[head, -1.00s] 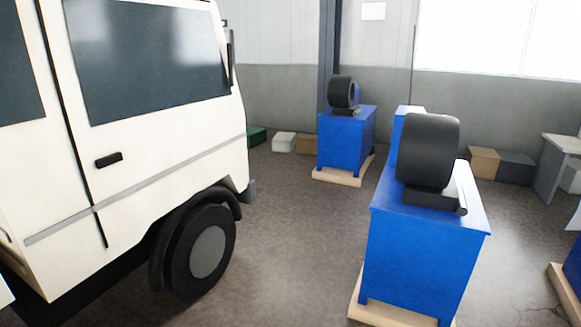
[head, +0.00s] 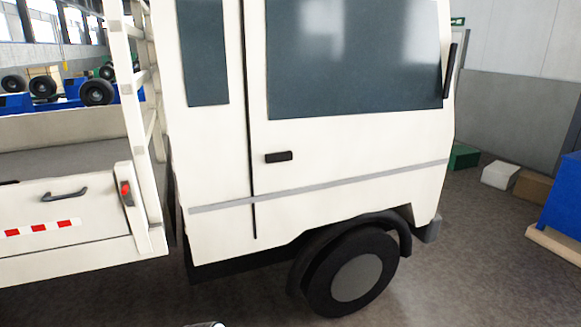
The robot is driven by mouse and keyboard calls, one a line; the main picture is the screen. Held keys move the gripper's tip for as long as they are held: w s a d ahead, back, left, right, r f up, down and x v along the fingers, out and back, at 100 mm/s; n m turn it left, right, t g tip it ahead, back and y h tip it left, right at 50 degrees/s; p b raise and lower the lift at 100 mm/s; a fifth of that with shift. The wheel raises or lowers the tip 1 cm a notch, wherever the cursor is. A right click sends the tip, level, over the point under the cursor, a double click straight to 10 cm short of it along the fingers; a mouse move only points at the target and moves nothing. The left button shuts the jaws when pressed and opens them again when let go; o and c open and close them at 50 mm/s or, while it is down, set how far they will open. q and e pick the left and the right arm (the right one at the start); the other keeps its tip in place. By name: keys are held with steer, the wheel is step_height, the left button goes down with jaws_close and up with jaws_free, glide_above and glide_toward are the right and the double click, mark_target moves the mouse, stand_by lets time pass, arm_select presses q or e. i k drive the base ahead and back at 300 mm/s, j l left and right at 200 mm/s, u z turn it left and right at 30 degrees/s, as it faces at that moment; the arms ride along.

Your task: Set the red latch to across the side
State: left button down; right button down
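The red latch (head: 126,193) is small and sits on the white corner post at the front end of the truck's bed side (head: 90,237), left of the cab, in the head view. It looks roughly upright along the post, slightly tilted; its exact setting is too small to tell. The bed side is a white panel with a dark handle (head: 64,195) and red-and-white striped marking.
The white truck cab (head: 340,165) with its front wheel (head: 355,278) fills the middle. A blue stand (head: 566,195) on a wooden base is at the right edge. Boxes (head: 500,174) lie along the back wall. Brown floor is open in front of the truck.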

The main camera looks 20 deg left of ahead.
mark_target(126, 190)
steer(key=i+j+u, duration=0.1)
steer(key=u, duration=0.3)
steer(key=i+u, duration=0.55)
steer(key=u, duration=0.2)
steer(key=i+l+u, duration=0.1)
steer(key=u, duration=0.3)
steer(key=i+j+u, duration=0.15)
steer(key=i+u, duration=0.9)
steer(key=u, duration=0.2)
steer(key=i+z, duration=0.1)
steer(key=z, duration=1.15)
